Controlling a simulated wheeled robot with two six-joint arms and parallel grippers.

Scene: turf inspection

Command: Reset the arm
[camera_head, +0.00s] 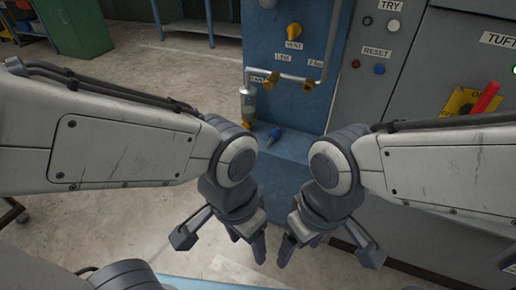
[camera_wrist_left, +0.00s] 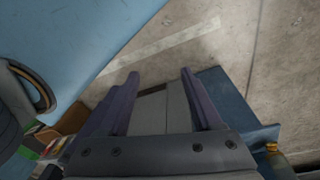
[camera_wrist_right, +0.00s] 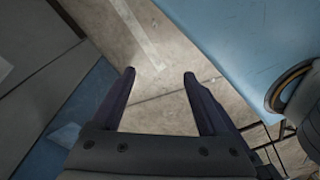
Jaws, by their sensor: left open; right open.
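My left arm comes in from the left and my left gripper (camera_head: 248,245) hangs at the lower middle of the head view. Its two fingers (camera_wrist_left: 160,88) stand apart with nothing between them in the left wrist view. My right arm comes in from the right, and my right gripper (camera_head: 296,250) hangs just right of the left one, with a small gap between them. Its fingers (camera_wrist_right: 160,88) are also apart and empty in the right wrist view. Both grippers point down, in front of the blue panel's base.
A blue panel (camera_head: 284,14) with yellow-handled valves (camera_head: 294,31) and pipes stands ahead. A grey cabinet (camera_head: 384,45) with buttons, a yellow plate and a red handle (camera_head: 485,97) stands at right. A green cabinet (camera_head: 75,28) is far left. Open concrete floor (camera_head: 185,65) lies at left.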

